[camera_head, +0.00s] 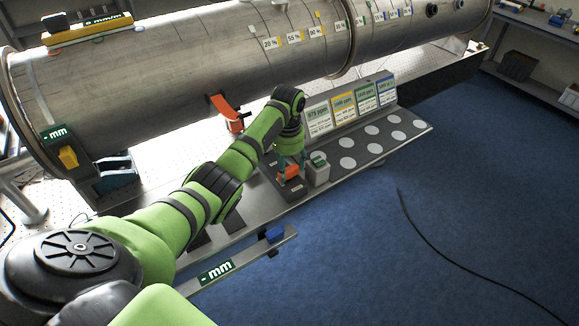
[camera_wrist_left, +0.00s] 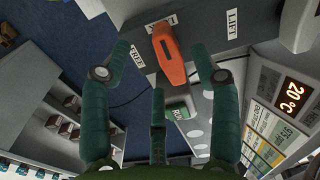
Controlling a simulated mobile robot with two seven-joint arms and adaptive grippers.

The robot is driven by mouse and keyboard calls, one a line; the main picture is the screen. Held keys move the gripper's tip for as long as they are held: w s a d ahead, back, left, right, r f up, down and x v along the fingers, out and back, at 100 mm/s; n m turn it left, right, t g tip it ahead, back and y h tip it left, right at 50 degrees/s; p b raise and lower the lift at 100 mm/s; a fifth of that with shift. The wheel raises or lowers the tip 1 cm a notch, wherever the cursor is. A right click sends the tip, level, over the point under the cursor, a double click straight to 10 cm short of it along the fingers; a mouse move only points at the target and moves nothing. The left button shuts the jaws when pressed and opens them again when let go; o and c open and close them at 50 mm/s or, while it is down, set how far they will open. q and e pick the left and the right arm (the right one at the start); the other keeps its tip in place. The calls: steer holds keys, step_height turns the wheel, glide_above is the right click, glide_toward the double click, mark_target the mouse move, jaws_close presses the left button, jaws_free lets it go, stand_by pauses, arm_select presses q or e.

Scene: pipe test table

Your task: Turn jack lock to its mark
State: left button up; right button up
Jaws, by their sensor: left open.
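The jack lock is most likely the orange handle (camera_wrist_left: 170,54) on a grey panel, seen long and narrow in the left wrist view. Its far end lies by a partly covered white label (camera_wrist_left: 161,22). A "FREE" label (camera_wrist_left: 137,57) is to its left and a "LIFT" label (camera_wrist_left: 233,20) to its right. In the head view the orange handle (camera_head: 291,172) shows below my left gripper (camera_head: 291,160). My left gripper (camera_wrist_left: 160,52) is open, with teal fingers on both sides of the handle and gaps between. My right gripper is not in view.
A grey block with a green top (camera_head: 318,168) stands close right of the gripper. The large metal pipe (camera_head: 180,70) with an orange clamp (camera_head: 226,112) runs behind the arm. Sign cards (camera_head: 344,108) stand at the shelf's back. Blue floor (camera_head: 400,240) is open in front.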

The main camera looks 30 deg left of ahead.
mark_target(290, 168)
arm_select(q)
steer(key=shift+w+f, duration=0.25)
steer(key=shift+f, duration=0.4)
steer(key=shift+w+f, duration=0.2)
steer(key=shift+f, duration=0.7)
steer(key=shift+r, duration=0.1)
steer(key=c, duration=1.2)
steer(key=shift+d+n, duration=0.1)
steer(key=shift+n, duration=1)
steer(key=n, duration=0.5)
steer(key=shift+w, duration=0.2)
steer(key=n, duration=0.5)
steer(key=shift+w+n, duration=0.1)
steer(key=shift+n, duration=0.3)
steer(key=n, duration=0.4)
steer(key=shift+w+a+n, duration=0.1)
steer(key=shift+a+n, duration=0.2)
steer(key=shift+n, duration=0.1)
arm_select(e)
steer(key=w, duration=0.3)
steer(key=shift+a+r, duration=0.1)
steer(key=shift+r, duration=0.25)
